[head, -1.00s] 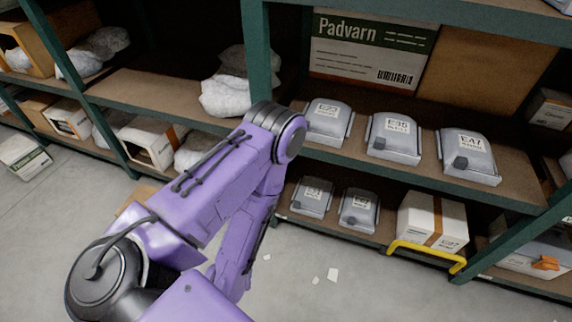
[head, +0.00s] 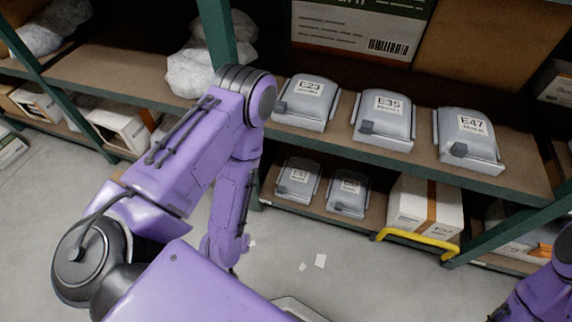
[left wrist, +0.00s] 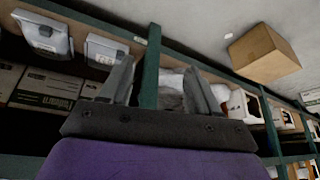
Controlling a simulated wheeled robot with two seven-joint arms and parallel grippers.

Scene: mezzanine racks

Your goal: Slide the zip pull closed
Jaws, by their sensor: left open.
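I cannot make out a zip pull in either view. On the lower shelf at the far right of the head view, an orange piece (head: 553,243) shows on a pale package, partly hidden by my right arm; I cannot tell what it is. My left arm reaches up and then down over the floor in the head view, and its gripper is not clear there. In the left wrist view my left gripper (left wrist: 158,72) is open, its fingers apart, with a green rack post (left wrist: 150,75) seen beyond and between them. My right gripper is out of view.
Grey labelled cases (head: 383,118) stand on the middle shelf (head: 340,135), with smaller ones (head: 297,182) below. A white box (head: 425,205) stands behind a yellow rail (head: 415,240). A cardboard box (left wrist: 263,53) sits on the floor. Floor left of the rack is mostly clear.

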